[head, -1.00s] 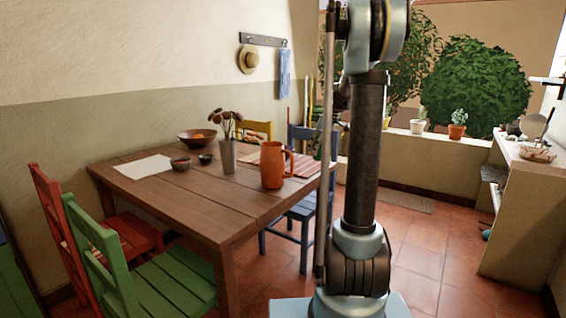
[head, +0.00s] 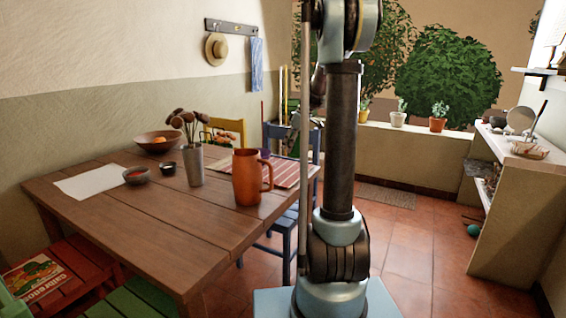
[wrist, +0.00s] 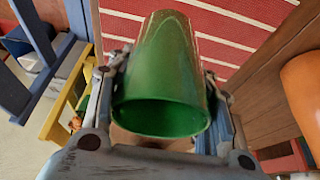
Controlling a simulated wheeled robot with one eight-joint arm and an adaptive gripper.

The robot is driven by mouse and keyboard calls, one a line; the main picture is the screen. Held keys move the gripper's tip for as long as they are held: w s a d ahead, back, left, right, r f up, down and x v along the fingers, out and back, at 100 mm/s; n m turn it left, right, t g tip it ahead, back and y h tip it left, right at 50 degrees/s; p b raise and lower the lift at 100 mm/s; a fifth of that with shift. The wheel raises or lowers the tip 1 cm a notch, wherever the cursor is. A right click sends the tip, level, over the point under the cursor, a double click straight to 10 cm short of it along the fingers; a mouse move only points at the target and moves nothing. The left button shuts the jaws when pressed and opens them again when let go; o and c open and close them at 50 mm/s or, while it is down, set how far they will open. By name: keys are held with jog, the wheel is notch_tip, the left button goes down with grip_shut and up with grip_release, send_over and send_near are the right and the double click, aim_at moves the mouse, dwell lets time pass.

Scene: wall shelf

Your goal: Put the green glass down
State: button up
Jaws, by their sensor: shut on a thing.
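The green glass (wrist: 165,50) fills the middle of the wrist view, with its open rim toward the camera. My gripper (wrist: 168,82) is shut on it, with one finger on each side. Beyond the glass is the red-and-white striped mat (wrist: 240,20). The gap between glass and mat cannot be judged. In the head view the mat (head: 288,172) lies at the table's far right side.
An orange pitcher (head: 246,178) stands on the wooden table (head: 170,210) beside the mat; it also shows at the wrist view's right edge (wrist: 303,95). A vase with dried flowers (head: 194,165), small bowls (head: 137,175) and white paper (head: 92,182) are farther left. A blue chair (head: 283,225) stands at the table's far side.

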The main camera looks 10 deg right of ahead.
aim_at(291, 157)
jog(key=shift+f, duration=3.25)
jog(key=o, duration=1.1)
